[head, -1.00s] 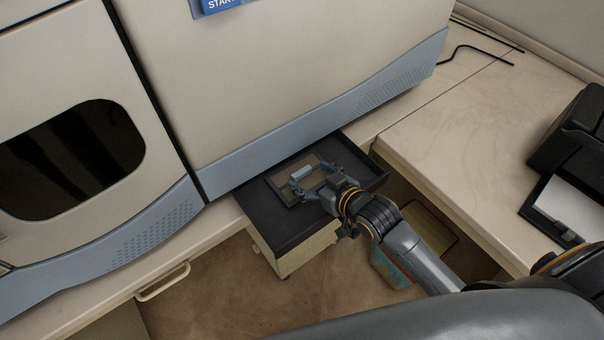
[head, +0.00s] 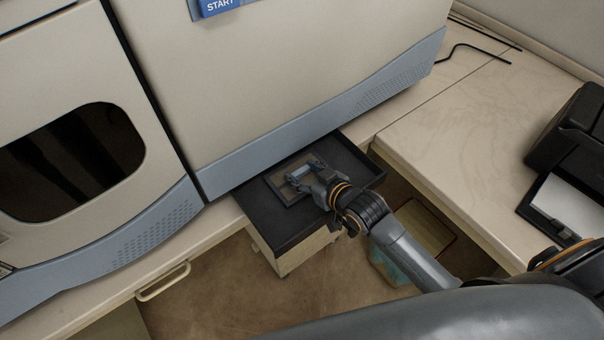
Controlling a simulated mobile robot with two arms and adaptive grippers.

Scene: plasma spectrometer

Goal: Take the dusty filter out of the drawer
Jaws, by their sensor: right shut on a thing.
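The dark drawer (head: 349,161) stands pulled out from under the beige spectrometer (head: 290,90). The dusty filter (head: 278,186) is a flat dark frame with a brownish middle and a grey handle on top. It lies in the drawer, left of its middle; whether it is lifted at all I cannot tell. My right gripper (head: 303,178) comes in from the lower right and is shut on the filter's handle. Its fingers hide part of the handle and the filter's right side. My left gripper is not in view.
A beige worktop (head: 450,150) lies to the right, with a black device (head: 570,140) on it. A drawer handle (head: 163,282) sticks out from the bench at the lower left. Below the drawer a bin with bluish contents (head: 395,268) stands on the brown floor.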

